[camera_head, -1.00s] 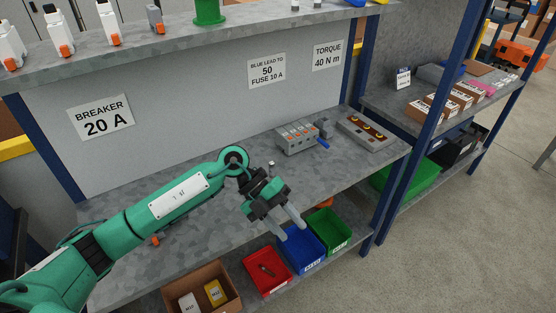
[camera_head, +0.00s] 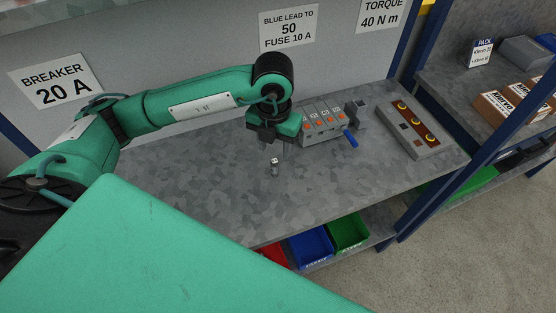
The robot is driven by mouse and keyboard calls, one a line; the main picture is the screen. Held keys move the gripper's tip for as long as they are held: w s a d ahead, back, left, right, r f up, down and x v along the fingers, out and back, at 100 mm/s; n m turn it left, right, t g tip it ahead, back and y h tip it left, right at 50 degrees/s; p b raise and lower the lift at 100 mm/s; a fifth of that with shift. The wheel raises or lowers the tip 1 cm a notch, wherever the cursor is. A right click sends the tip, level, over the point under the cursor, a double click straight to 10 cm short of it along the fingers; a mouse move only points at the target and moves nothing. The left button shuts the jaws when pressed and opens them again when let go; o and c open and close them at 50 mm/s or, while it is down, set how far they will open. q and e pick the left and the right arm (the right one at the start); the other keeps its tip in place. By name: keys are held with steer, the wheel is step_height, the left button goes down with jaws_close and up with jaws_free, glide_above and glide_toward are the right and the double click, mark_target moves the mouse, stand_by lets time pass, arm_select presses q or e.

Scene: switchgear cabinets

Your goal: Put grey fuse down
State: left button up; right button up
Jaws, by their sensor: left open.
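A small grey fuse (camera_head: 275,169) with a pale top stands upright on the grey workbench (camera_head: 190,195). My left gripper (camera_head: 277,148) is open, pointing down just above and behind the fuse in the picture. Its jaws do not appear to hold anything, and the fuse shows below the fingers. Whether a fingertip touches the fuse is too small to tell. My right gripper is not in view.
A grey block with orange switches (camera_head: 322,124) and a blue lead (camera_head: 351,139) lies right of the gripper. A grey box with yellow-ringed buttons (camera_head: 416,128) is farther right. Blue (camera_head: 311,247) and green (camera_head: 349,233) bins sit below. The bench front is clear.

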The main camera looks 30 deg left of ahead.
mark_target(274, 161)
arm_select(q)
step_height(274, 161, down, 3)
steer(key=shift+f, duration=0.1)
step_height(274, 161, down, 2)
steer(key=shift+w+p, duration=0.1)
steer(key=shift+p, duration=0.3)
step_height(274, 161, down, 4)
steer(key=shift+w+a+f+p, duration=0.15)
steer(key=shift+f+p, duration=0.05)
steer(key=shift+p, duration=0.65)
steer(key=shift+f, duration=0.25)
jaws_close()
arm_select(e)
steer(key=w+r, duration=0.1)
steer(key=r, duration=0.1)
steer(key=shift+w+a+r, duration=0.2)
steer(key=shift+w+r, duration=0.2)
